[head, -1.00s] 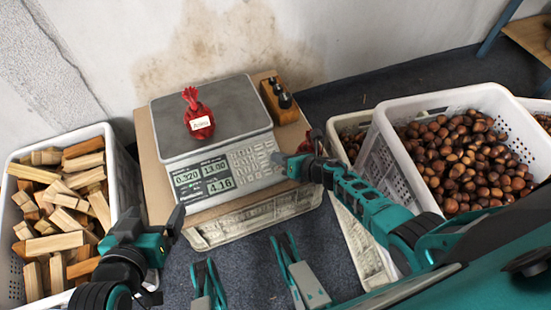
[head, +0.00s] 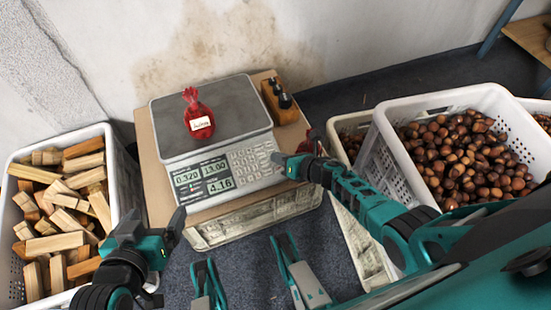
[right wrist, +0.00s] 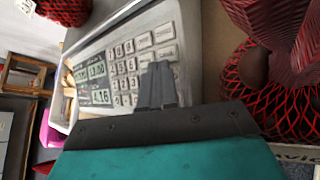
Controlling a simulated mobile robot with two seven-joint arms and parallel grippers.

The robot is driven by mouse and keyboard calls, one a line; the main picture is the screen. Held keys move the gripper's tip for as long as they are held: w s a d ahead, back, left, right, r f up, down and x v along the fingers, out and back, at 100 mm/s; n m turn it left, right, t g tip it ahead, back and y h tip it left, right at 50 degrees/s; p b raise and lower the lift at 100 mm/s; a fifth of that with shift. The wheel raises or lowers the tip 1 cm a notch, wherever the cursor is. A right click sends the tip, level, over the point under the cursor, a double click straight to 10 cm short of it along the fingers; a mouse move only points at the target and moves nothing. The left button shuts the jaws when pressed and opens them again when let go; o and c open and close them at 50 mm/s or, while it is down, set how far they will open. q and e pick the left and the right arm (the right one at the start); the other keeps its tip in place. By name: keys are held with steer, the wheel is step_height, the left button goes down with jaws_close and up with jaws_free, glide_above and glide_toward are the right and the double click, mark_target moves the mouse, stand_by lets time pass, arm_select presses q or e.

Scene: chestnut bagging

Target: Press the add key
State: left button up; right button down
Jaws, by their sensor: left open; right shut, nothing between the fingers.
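The grey scale (head: 221,167) stands on a board over a crate and shows 0.320, 13.00 and 4.16. A red net bag (head: 199,124) with a white label sits on its pan. The keypad (head: 252,164) is at the right of the scale's front; it also shows in the right wrist view (right wrist: 124,72). My right gripper (head: 279,159) is shut and empty, with its tips at the keypad's right-hand keys. In the right wrist view its fingers (right wrist: 157,88) cover some keys; contact and the add key's label cannot be made out. My left gripper (head: 160,226) is open, left of the scale's front.
A white crate of wood blocks (head: 113,160) stands at left. A white crate of chestnuts (head: 400,163) stands at right. A wooden block with dark-topped pieces (head: 284,110) is beside the pan. Red netting (right wrist: 285,65) lies close to my right gripper.

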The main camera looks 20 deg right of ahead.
steer(key=shift+s+d+f, duration=0.1)
steer(key=shift+s, duration=0.15)
steer(key=shift+s+r+p, duration=0.15)
steer(key=shift+r+p, duration=0.55)
steer(key=shift+p, duration=0.05)
steer(key=shift+r+p, duration=0.3)
steer(key=r+p, duration=0.1)
steer(key=s+r+p, duration=0.1)
steer(key=r+p, duration=0.2)
steer(key=shift+s, duration=0.25)
steer(key=shift+r, duration=0.15)
stand_by(1.2)
